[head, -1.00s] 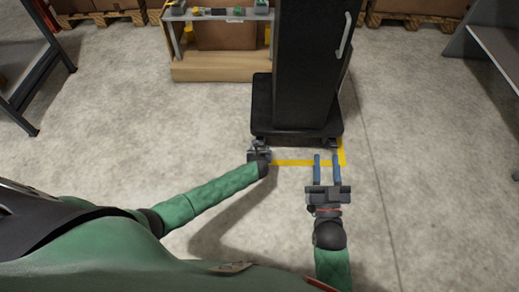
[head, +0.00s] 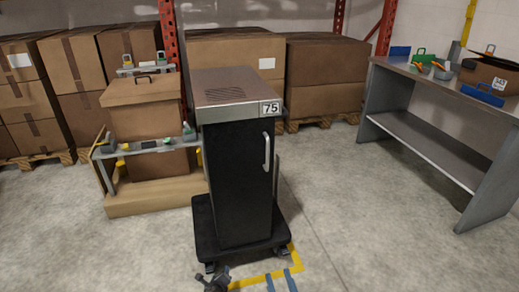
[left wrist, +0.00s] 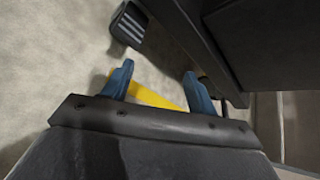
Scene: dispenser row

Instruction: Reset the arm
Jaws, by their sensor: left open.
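My left gripper (head: 213,281) shows at the bottom edge of the head view, close to the front left foot of a black wheeled cabinet. In the left wrist view its blue fingers (left wrist: 157,84) are apart with nothing between them. Yellow floor tape and concrete show behind them.
The black cabinet (head: 240,185), labelled 75, stands on a wheeled base just beyond my grippers. A low shelf unit (head: 150,203) with a carton is left of it. A grey workbench (head: 430,140) holding tools stands at right. Open floor (head: 350,215) lies between.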

